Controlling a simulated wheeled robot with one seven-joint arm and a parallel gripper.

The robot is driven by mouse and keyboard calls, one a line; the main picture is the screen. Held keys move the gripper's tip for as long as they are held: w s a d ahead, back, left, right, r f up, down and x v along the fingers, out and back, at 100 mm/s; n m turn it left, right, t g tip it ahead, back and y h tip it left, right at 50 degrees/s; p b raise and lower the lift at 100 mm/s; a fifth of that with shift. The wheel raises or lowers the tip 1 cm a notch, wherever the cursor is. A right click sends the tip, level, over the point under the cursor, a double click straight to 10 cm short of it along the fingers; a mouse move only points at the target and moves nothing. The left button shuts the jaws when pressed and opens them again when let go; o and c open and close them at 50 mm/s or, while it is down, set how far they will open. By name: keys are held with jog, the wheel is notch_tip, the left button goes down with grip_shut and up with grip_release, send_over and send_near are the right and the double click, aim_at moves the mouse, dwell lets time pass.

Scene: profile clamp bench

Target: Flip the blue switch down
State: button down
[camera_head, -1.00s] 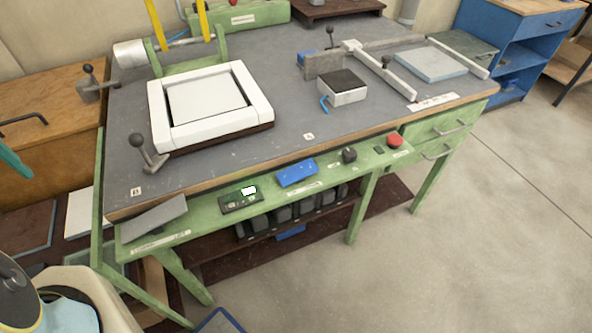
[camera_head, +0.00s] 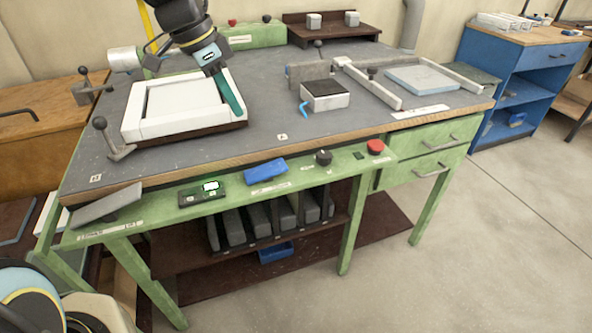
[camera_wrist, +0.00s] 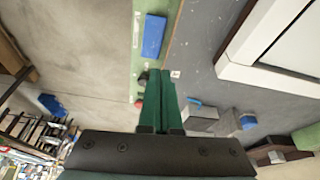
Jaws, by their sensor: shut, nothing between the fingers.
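The blue switch (camera_head: 266,170) is a wide rocker plate on the green front panel of the bench, between a small display and a black knob. It also shows in the wrist view (camera_wrist: 153,36), ahead of my fingers at the top. I cannot tell for sure which way it is tilted. My gripper (camera_head: 239,112) has green fingers and is over the bench top at the right side of the white frame, above and behind the switch. In the wrist view my gripper (camera_wrist: 160,76) has its fingers together with nothing between them. It is apart from the switch.
On the panel are a display (camera_head: 202,193), a black knob (camera_head: 323,157), a red button (camera_head: 375,147) and a grey slanted plate (camera_head: 107,205). The white frame (camera_head: 135,122) and a lever (camera_head: 110,140) stand on the bench. The space before the panel is clear.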

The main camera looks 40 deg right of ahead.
aim_at(281, 163)
jog(key=s+d+m, duration=0.1)
jog(key=s+d, duration=0.1)
jog(key=shift+s+d, duration=0.25)
jog(key=shift+d, duration=0.05)
jog(key=x, duration=0.4)
jog(key=p+x, duration=0.1)
jog(key=x, duration=0.4)
jog(key=p+x, duration=0.1)
jog(key=x, duration=0.4)
jog(key=shift+a+f, duration=0.1)
jog(key=shift+a, duration=0.2)
jog(key=shift+p, duration=0.35)
